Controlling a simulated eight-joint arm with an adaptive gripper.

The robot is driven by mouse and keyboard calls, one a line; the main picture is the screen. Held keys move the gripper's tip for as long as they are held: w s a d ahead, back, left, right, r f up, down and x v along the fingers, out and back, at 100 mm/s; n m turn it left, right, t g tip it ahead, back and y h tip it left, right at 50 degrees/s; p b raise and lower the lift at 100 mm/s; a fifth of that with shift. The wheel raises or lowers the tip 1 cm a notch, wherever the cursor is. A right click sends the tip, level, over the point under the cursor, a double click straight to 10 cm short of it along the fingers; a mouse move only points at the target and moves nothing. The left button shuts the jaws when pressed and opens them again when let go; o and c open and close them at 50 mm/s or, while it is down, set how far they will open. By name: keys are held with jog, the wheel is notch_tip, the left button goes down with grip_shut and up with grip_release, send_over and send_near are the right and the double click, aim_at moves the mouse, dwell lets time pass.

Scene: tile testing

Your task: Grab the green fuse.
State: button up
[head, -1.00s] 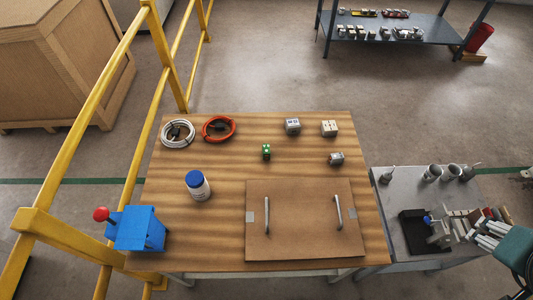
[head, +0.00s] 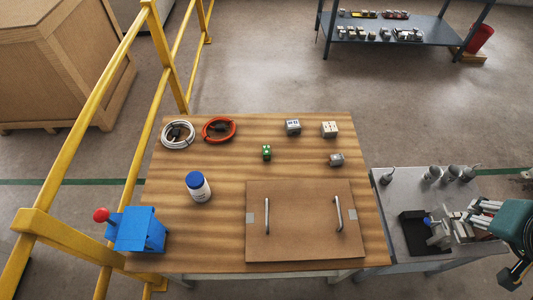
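The green fuse (head: 267,152) is a small green block standing on the wooden table (head: 215,235), behind the brown board and near the table's middle. Nothing covers it. My gripper (head: 469,214) is at the right, above the grey side table and far from the fuse. Its pale fingers point left and look spread apart, with nothing seen between them.
A brown board with two handles (head: 305,225) lies in front of the fuse. A grey side table (head: 400,262) stands right; yellow railing (head: 60,235) left.

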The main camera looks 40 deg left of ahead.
jog(key=w+a+f+n+g, duration=0.15)
jog(key=w+a, duration=0.25)
jog(key=a, duration=0.7)
jog(key=w+a+f+n+g+y, duration=0.1)
jog(key=w+a+f+n, duration=0.15)
jog(key=a, duration=0.85)
jog(key=w+a+f+n+g, duration=0.1)
jog(key=w+a+f+g, duration=0.3)
jog(key=a, duration=0.8)
jog(key=n+h, duration=0.2)
jog(key=n, duration=0.2)
send_over(267, 149)
jog(key=f, duration=1.8)
jog(key=shift+w+d+f, duration=0.25)
jog(key=shift+w+f, duration=0.1)
jog(key=shift+f, duration=0.05)
jog(key=shift+s+a+f, duration=0.35)
jog(key=shift+s, duration=0.05)
jog(key=shift+f, duration=1.3)
